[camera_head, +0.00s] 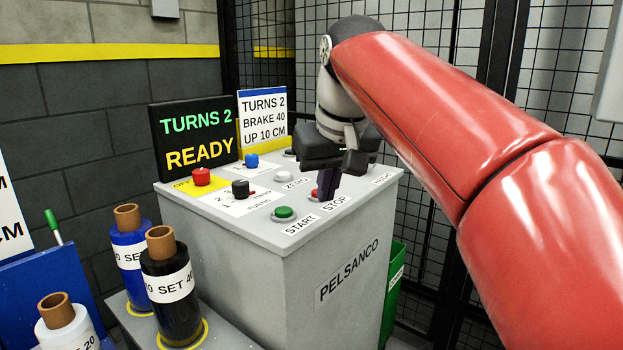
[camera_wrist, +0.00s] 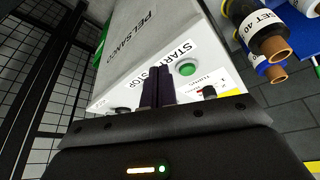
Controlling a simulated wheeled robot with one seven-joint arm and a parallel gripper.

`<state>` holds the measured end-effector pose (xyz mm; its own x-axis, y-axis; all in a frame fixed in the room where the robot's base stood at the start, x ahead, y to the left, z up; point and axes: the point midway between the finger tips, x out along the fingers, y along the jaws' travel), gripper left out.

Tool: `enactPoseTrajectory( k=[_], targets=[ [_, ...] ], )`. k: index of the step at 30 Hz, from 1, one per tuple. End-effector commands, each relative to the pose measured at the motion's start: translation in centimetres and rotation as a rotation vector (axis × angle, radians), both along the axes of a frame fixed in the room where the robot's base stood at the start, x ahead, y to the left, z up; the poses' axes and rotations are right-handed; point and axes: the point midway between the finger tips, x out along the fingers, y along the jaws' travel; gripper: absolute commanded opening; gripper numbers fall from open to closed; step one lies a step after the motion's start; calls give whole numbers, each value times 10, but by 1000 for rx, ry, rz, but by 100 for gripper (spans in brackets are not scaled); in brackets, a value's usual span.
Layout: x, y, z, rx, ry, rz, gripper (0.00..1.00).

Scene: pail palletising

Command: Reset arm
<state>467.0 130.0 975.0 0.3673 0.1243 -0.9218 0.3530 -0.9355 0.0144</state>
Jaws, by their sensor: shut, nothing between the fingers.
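My gripper (camera_head: 327,186) is shut and empty. It hangs at the end of my red arm over the sloped panel of the grey control box (camera_head: 250,265), close to the red button by the STOP label (camera_head: 336,203). I cannot tell whether the fingertips touch that button. In the wrist view the closed dark fingers (camera_wrist: 158,92) point at the panel and hide part of it. The green START button (camera_head: 284,213) sits just left of the fingers and also shows in the wrist view (camera_wrist: 187,68). The black display (camera_head: 196,138) reads TURNS 2 and READY.
A red knob (camera_head: 202,177), a blue knob (camera_head: 251,160) and a black knob (camera_head: 240,188) stand on the panel. A sign (camera_head: 263,118) stands behind. Film rolls labelled SET (camera_head: 168,290) stand at lower left. A green bin (camera_head: 394,290) is right of the box. Mesh fencing (camera_head: 430,240) closes the back.

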Motion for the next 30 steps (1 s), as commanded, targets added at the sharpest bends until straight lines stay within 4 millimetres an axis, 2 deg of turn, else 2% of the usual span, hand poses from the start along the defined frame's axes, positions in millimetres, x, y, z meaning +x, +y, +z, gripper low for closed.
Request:
enactPoseTrajectory(
  k=[8,14,17,24,27,30],
  targets=[
    [-22,-15,-22,-26,-17,-51,0],
    [-49,-37,-52,-43,-34,-113,0],
    [-71,-55,-77,-47,-46,-158,0],
    [-142,-107,-170,-18,-78,-289,0],
    [-166,-120,-205,4,-85,-326,0],
    [-181,-127,-229,21,-91,-348,0]
  ],
)
